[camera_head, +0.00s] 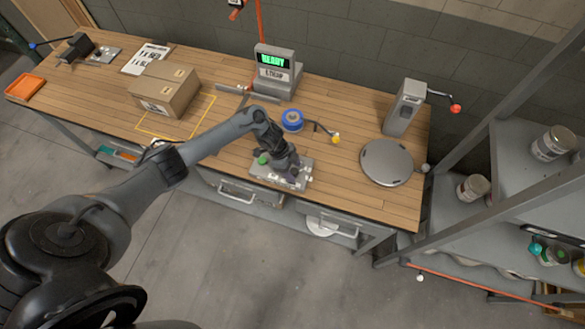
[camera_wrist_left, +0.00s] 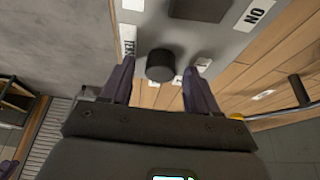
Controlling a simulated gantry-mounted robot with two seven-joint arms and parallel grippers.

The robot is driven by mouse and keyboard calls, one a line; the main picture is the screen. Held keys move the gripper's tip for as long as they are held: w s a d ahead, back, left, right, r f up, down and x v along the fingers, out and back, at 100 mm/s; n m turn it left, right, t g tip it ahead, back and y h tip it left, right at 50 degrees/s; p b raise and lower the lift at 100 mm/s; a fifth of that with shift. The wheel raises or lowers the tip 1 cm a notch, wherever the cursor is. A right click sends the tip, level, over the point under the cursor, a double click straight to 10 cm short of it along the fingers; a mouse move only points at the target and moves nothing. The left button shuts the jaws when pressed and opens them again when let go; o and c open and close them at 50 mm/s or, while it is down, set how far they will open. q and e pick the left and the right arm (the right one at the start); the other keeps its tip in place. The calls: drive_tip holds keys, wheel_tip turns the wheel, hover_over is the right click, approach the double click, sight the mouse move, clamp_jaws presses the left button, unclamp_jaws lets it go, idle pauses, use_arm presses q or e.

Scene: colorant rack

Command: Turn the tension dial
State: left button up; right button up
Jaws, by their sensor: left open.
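The tension dial is a short round black knob (camera_wrist_left: 160,66) on a grey panel (camera_wrist_left: 185,40) in the left wrist view. A white label partly reading "TEN" sits beside it, next to one fingertip. My left gripper (camera_wrist_left: 157,74) is open, with one finger on each side of the dial; I cannot tell whether either finger touches it. In the head view, my left gripper (camera_head: 291,172) is over the grey control panel (camera_head: 302,184) at the table's front edge. There the gripper hides the dial. My right gripper is not in view.
A green button (camera_head: 263,158) is close beside the gripper on the panel. A blue spool (camera_head: 292,120) and a yellow-knobbed crank (camera_head: 335,138) stand behind. A round grey plate (camera_head: 387,162) lies right. A cardboard box (camera_head: 165,90) sits left. The screen unit (camera_head: 276,76) reads "READY".

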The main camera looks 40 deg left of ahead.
use_arm(q)
drive_tip(key=c, duration=1)
drive_tip(key=shift+r+n+p, duration=0.2)
drive_tip(key=shift+n+p, duration=0.3)
drive_tip(key=shift+p, duration=0.3)
drive_tip(key=n+p, duration=0.2)
drive_tip(key=n+t+y+p, duration=0.1)
drive_tip(key=p, duration=0.1)
drive_tip(key=shift+s+d+r+n+p, duration=0.1)
drive_tip(key=shift+s+d+n+p, duration=0.05)
drive_tip(key=shift+n+p, duration=0.25)
drive_tip(key=n+t+y+p, duration=0.1)
drive_tip(key=n+p, duration=0.2)
drive_tip(key=shift+d, duration=0.1)
drive_tip(key=shift+f+n+p, duration=0.2)
drive_tip(key=shift+n+p, duration=0.15)
drive_tip(key=shift+n, duration=0.25)
drive_tip(key=shift+t, duration=0.3)
drive_tip(key=o, duration=1)
